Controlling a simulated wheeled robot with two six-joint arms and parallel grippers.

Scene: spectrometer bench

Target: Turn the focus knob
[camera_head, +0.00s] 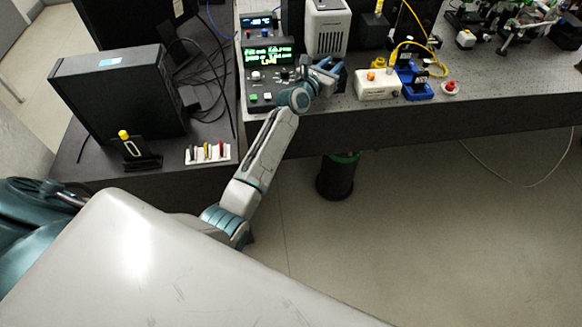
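My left arm comes in from the left and reaches up to the bench. My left gripper (327,68) is just right of a dark control box (247,88), in front of a white instrument (328,27). Its fingers are small and dark, so their opening is unclear. The control box has a lit green text display (267,54), a pale round knob (256,76) and small buttons below. I cannot read which knob is the focus knob. Part of the control box is hidden behind my gripper and wrist. My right gripper is not in view.
A white box with an orange knob (377,86), blue mounts (414,82) and a red button (450,87) stand right of my gripper. A black computer case (118,92) and a white rack (207,153) stand on the left table. Cables run behind the case.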

